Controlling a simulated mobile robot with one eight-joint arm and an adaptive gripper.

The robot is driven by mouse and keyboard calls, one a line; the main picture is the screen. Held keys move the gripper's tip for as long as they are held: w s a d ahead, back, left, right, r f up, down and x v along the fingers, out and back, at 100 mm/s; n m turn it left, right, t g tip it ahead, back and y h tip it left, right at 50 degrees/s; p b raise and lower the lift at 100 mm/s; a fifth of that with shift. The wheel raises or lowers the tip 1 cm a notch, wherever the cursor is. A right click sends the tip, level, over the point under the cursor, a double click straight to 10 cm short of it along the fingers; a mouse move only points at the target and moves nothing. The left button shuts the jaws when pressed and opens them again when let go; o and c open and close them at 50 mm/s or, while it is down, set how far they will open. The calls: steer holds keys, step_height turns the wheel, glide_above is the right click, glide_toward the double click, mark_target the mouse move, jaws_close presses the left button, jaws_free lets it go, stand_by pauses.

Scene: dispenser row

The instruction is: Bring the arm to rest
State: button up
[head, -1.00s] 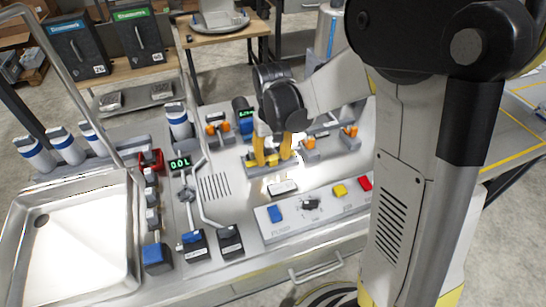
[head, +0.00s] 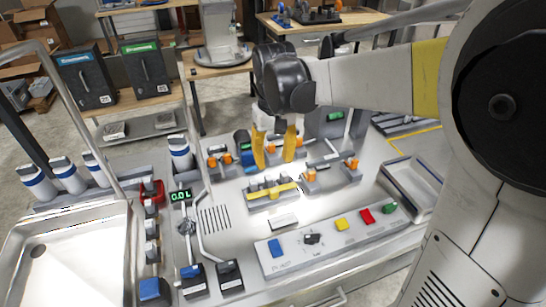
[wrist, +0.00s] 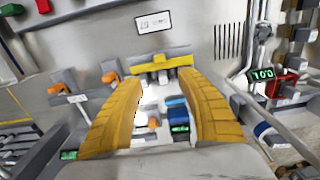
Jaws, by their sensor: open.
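My gripper (head: 274,150) has yellow fingers and hangs above the dispenser panel in the head view. Its fingers are apart with nothing between them. In the wrist view the two yellow fingers (wrist: 168,115) are spread wide over the panel. A grey block with a yellow bar (head: 272,192) lies below the fingers, apart from them; it also shows in the wrist view (wrist: 160,60). My arm reaches in from the right and hides part of the panel's back.
A steel sink (head: 70,255) is at the left. A control strip with blue, yellow, red and green buttons (head: 340,225) is at the front. A small display (head: 181,196) and several white-blue cylinders (head: 68,174) stand at the left. A steel tray (head: 415,185) is at the right.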

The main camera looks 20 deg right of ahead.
stand_by(0.4)
steer(key=s+r+t, duration=0.1)
steer(key=s+t, duration=0.6)
steer(key=s, duration=0.7)
steer(key=shift+s+r, duration=0.25)
steer(key=shift+r, duration=0.1)
stand_by(2.4)
